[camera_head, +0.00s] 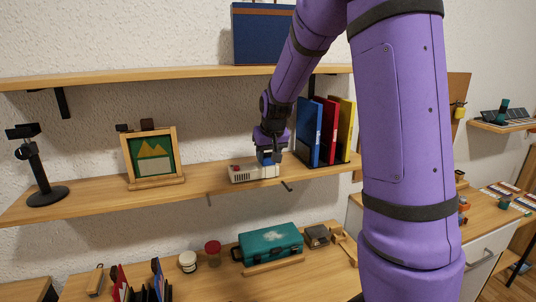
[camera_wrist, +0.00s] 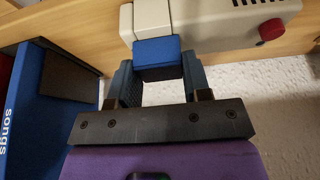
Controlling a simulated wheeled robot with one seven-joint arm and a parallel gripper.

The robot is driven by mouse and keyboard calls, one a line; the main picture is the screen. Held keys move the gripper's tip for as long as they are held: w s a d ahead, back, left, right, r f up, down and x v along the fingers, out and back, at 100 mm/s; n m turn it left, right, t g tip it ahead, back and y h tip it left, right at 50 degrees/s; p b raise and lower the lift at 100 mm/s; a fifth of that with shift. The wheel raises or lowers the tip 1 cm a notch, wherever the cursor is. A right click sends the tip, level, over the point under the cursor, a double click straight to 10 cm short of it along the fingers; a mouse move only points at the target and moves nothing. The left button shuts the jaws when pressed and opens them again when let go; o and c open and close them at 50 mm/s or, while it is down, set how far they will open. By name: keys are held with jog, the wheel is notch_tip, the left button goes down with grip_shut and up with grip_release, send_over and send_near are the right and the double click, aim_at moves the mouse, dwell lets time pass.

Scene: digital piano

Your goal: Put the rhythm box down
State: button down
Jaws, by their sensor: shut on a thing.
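The rhythm box (camera_head: 243,174) is a small cream-white box with a red knob and dark slots. It is at the front of the wooden middle shelf (camera_head: 85,204), left of the binders, and looks level. Whether its underside touches the shelf I cannot tell. In the wrist view the rhythm box (camera_wrist: 215,20) shows its red knob at the right and a blue block-like part at its near side. My gripper (camera_wrist: 160,75) is shut on this blue part, one finger on each side. In the head view my gripper (camera_head: 268,157) reaches the box's right end from above.
Blue, red and yellow binders (camera_head: 329,130) stand close right of the box. A framed picture (camera_head: 153,156) and a black stand (camera_head: 43,175) are further left. An upper shelf (camera_head: 150,75) runs overhead. A teal case (camera_head: 270,243) lies on the desk below. Shelf space left of the box is clear.

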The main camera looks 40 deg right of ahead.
jog(key=c, duration=0.6)
grip_release()
jog(key=shift+f, duration=0.1)
jog(key=shift+o, duration=0.2)
jog(key=v, duration=1.2)
jog(key=s+a+n, duration=0.1)
jog(key=s+a, duration=0.3)
jog(key=s, duration=0.5)
jog(key=s+a+n, duration=0.1)
jog(key=s+a, duration=0.4)
jog(key=s, duration=0.4)
jog(key=s+a+r+n+t+y, duration=0.1)
jog(key=s+a, duration=0.3)
jog(key=s, duration=0.5)
jog(key=shift+s+a, duration=0.15)
jog(key=shift+a, duration=0.05)
